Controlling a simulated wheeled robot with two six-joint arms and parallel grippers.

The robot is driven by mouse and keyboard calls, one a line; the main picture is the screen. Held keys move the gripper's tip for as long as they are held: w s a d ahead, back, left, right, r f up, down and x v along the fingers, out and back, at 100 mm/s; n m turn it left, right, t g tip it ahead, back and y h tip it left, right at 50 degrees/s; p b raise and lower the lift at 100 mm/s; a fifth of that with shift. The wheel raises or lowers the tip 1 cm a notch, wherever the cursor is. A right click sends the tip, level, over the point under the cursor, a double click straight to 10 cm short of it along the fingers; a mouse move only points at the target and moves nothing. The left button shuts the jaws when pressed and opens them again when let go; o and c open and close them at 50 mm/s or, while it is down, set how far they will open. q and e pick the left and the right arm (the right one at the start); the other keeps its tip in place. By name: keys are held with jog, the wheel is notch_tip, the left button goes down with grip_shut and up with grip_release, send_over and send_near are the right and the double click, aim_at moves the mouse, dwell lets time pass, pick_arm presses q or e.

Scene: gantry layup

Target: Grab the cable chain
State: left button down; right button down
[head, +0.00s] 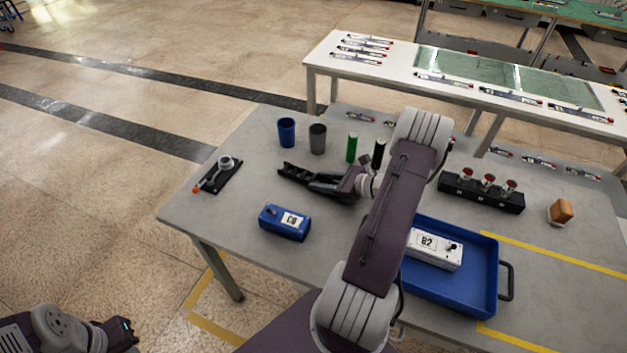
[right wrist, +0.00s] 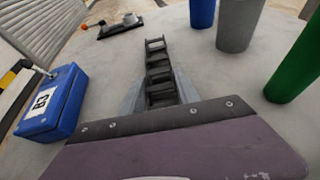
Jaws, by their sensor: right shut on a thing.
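The cable chain (head: 291,172) is a short black run of linked segments over the middle of the grey table. In the right wrist view the chain (right wrist: 157,62) sticks out ahead between the fingers. My right gripper (head: 318,184) is shut on it, with one grey finger on each side in the right wrist view (right wrist: 160,90). The near end of the chain is hidden by the gripper body. My left gripper (head: 125,333) is low at the left of the head view, away from the table; its jaws are too unclear to judge.
Nearby stand a blue cup (head: 287,132), a grey cup (head: 317,138), a green cylinder (head: 352,147) and a blue labelled box (head: 285,222). A blue tray (head: 470,290) holds a white box (head: 434,250). A black plate with a tool (head: 222,176) lies left. Bare table separates them.

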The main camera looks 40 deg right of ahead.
jog(key=shift+r, duration=0.1)
jog(key=shift+r, duration=0.4)
jog(key=r, duration=0.2)
jog(key=s+r+p, duration=0.1)
jog(key=r, duration=0.1)
jog(key=shift+d, duration=0.35)
jog(key=w+r+p+v, duration=0.1)
jog(key=v, duration=1.1)
jog(key=shift+d+r, duration=0.25)
